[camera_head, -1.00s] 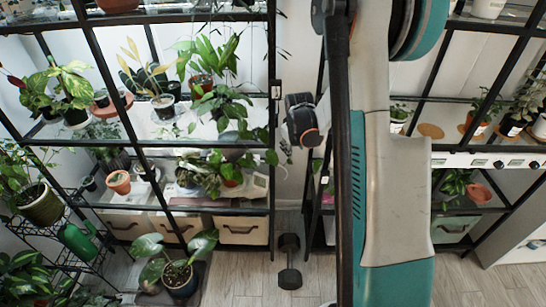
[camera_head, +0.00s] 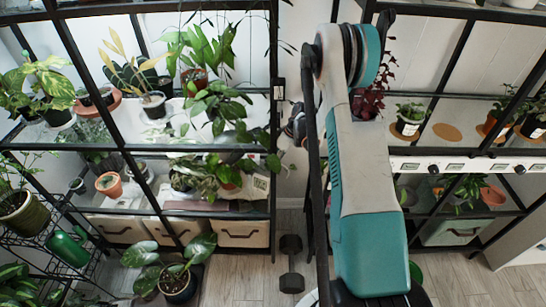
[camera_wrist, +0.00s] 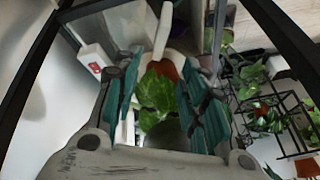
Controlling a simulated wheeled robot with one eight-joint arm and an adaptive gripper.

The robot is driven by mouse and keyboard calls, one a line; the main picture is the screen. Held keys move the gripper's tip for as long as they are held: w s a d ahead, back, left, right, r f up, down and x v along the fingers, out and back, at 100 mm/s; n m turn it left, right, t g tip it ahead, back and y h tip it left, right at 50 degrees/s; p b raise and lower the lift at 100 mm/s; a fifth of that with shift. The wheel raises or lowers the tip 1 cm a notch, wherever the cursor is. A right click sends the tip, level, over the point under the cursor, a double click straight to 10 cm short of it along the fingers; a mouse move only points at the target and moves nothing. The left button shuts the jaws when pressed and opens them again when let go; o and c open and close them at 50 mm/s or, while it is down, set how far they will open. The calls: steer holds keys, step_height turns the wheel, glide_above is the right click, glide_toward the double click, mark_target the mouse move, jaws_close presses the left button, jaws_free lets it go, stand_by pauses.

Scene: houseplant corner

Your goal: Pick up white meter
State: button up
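I cannot identify the white meter with certainty. A small white box with a red mark (camera_wrist: 95,61) shows at the left of the wrist view, beside my left finger and apart from it. A slim white upright piece (camera_wrist: 163,32) shows at the top between the fingers, over a terracotta-coloured part; it is too blurred to name. My gripper (camera_wrist: 160,100) is open, its teal fingers spread wide with nothing held. Green leaves (camera_wrist: 155,100) show between the fingers; whether they lie beyond them I cannot tell. In the head view my arm hides the gripper.
Black-framed shelves with potted plants stand left and right. A small pale box (camera_head: 278,89) sits on the left shelf's front post. A white patterned card (camera_head: 261,184) stands on its lower shelf. A black dumbbell (camera_head: 291,263) and a potted plant (camera_head: 176,284) occupy the floor.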

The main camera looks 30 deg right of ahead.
mark_target(262, 177)
steer(key=b+x, duration=0.4)
steer(key=x, duration=0.8)
steer(key=shift+c, duration=0.6)
jaws_close()
